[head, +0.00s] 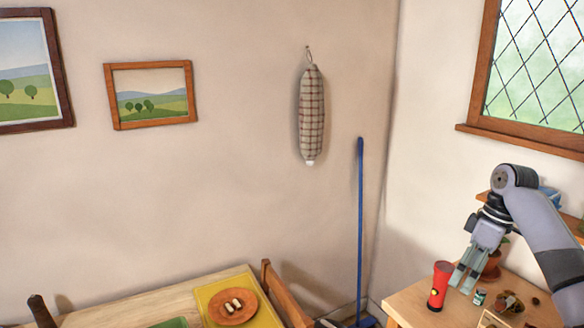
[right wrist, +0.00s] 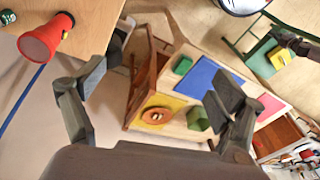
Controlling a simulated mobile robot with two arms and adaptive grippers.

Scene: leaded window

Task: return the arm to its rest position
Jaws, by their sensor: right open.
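My right gripper (head: 463,278) hangs from my right arm at the right of the head view, fingers pointing down, over or beside the wooden table (head: 408,304). In the right wrist view its two fingers (right wrist: 160,84) stand wide apart with nothing between them. A red flashlight (head: 439,285) stands upright just left of the fingers in the head view; I cannot tell if they touch. In the right wrist view the red flashlight (right wrist: 45,38) lies outside the fingers, at the upper left.
A small dark can (head: 479,297) and a potted plant (head: 491,266) are close to the gripper on the table. A window ledge (head: 525,137) is above. A blue-handled pole (head: 360,230) leans by the corner. A yellow mat (head: 263,315) with an orange plate (head: 219,315) lies on another table.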

